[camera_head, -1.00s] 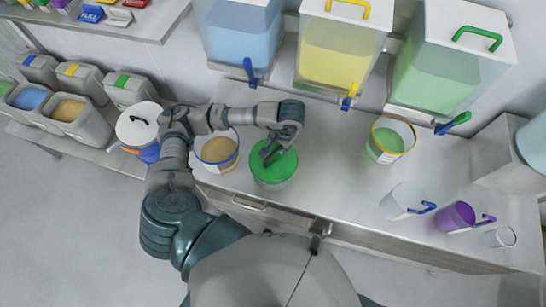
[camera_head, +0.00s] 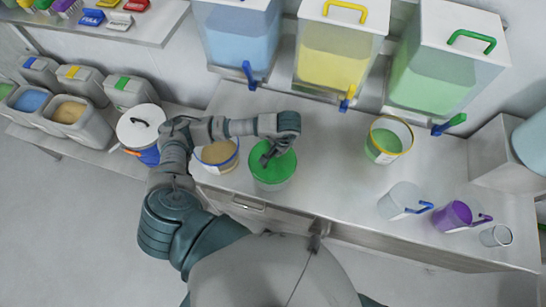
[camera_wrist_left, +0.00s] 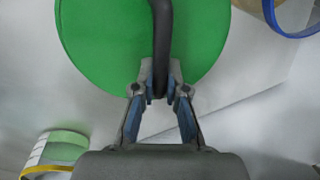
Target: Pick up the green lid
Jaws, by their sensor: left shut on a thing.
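The green lid (camera_head: 283,167) is a round disc in the head view, on top of a pale translucent container (camera_head: 270,185) on the steel bench. It fills the upper middle of the left wrist view (camera_wrist_left: 95,40), with a dark bar handle (camera_wrist_left: 161,35) across it. My left gripper (camera_head: 266,160) reaches down over the lid from above. In the left wrist view its fingertips (camera_wrist_left: 160,90) are closed on the near end of the handle. Whether the lid has any gap from the container cannot be told. My right gripper is not in view.
A blue-rimmed tub of tan powder (camera_head: 217,154) stands close left of the lid. A yellow-rimmed tub of green powder (camera_head: 389,140) stands to the right, beyond clear bench (camera_head: 330,150). Clear and purple jugs (camera_head: 453,214) are near the right end. Large hoppers (camera_head: 340,55) line the back.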

